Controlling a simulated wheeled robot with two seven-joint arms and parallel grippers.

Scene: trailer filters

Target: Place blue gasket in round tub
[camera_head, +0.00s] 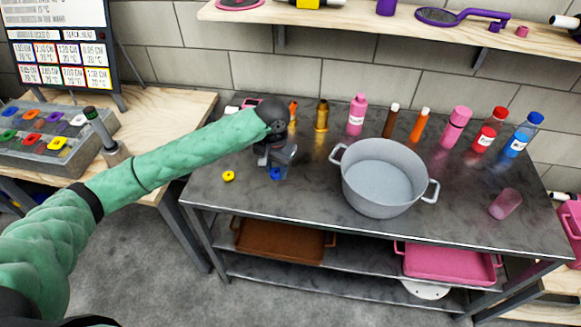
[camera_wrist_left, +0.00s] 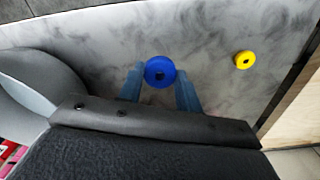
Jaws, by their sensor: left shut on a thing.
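The blue gasket (camera_head: 276,173) is a small blue ring with a dark hole, and it also shows in the left wrist view (camera_wrist_left: 160,72). My left gripper (camera_head: 277,166) is shut on it, with one finger on each side in the wrist view (camera_wrist_left: 160,85). The gripper points down at the left part of the dark table; whether the gasket touches the top I cannot tell. The round tub (camera_head: 396,210) is a grey two-handled pot to the right of the gripper, and its inside looks empty. My right gripper is not in view.
A yellow ring (camera_head: 228,176) lies left of the gripper on the dark table (camera_head: 300,215). Several bottles, including a pink one (camera_head: 357,114), stand along the back. The table front between gripper and tub is clear.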

